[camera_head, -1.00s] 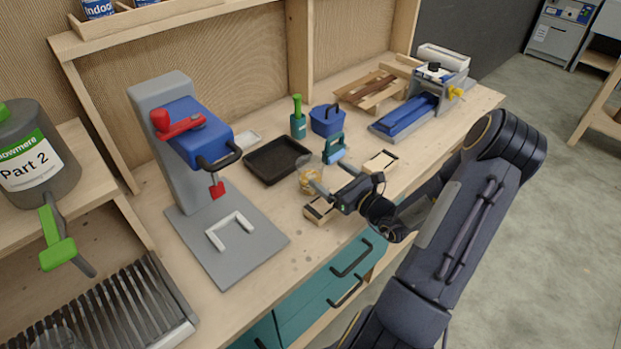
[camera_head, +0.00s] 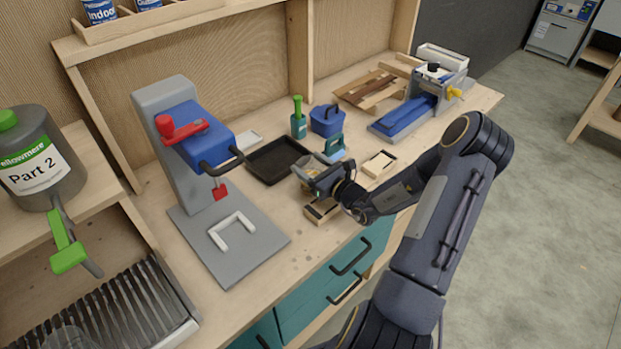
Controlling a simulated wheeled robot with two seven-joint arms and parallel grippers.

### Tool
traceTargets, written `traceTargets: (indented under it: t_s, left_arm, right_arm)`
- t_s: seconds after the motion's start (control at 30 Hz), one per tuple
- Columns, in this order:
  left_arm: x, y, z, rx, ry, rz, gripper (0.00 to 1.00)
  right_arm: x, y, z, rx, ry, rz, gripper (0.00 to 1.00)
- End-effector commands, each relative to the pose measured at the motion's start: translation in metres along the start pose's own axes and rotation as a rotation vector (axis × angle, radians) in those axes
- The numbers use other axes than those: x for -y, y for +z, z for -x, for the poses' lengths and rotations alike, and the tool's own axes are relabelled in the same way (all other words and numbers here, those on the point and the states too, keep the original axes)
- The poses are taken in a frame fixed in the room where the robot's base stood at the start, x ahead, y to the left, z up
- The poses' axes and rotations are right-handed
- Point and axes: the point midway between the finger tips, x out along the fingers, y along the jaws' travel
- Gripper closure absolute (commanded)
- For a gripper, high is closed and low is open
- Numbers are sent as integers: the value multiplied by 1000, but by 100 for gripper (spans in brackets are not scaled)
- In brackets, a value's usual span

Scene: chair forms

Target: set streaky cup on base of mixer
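The streaky cup (camera_head: 303,170), clear with yellowish streaks, stands on the workbench right of the black tray and is partly hidden by my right gripper. My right gripper (camera_head: 310,177) is right at the cup, its fingers beside or around it; whether they are closed on it cannot be made out. The mixer (camera_head: 168,150) stands to the left, with a grey column, blue head and red lever. Its flat grey base (camera_head: 225,262) carries a white U-shaped bracket (camera_head: 232,229) and no cup. My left gripper is not in view.
A black tray (camera_head: 275,160) lies between mixer and cup. A green-handled brush (camera_head: 298,122), blue bucket (camera_head: 326,120) and teal tool (camera_head: 332,147) stand behind the cup. Small wooden blocks (camera_head: 380,163) lie nearby. The bench between cup and mixer base is clear.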

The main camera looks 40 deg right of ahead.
Motion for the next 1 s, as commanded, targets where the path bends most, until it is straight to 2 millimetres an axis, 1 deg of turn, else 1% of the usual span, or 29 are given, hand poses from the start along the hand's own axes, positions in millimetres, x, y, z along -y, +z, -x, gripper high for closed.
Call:
traceTargets:
  t_s: [0.03,0.1,0.43,0.57,0.67,0.77,1.0]
  left_arm:
    - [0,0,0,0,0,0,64]
    - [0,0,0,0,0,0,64]
    - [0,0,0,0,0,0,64]
    - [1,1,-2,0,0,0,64]
    - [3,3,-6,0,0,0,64]
    - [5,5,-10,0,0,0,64]
    - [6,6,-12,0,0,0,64]
  right_arm:
    - [0,0,0,0,0,0,43]
    - [0,0,0,0,0,0,52]
    - [0,2,0,1,0,1,52]
    - [0,7,0,2,1,3,52]
    - [0,17,0,4,1,6,52]
    - [0,33,0,4,2,9,52]
    - [-15,81,39,1,-1,9,52]
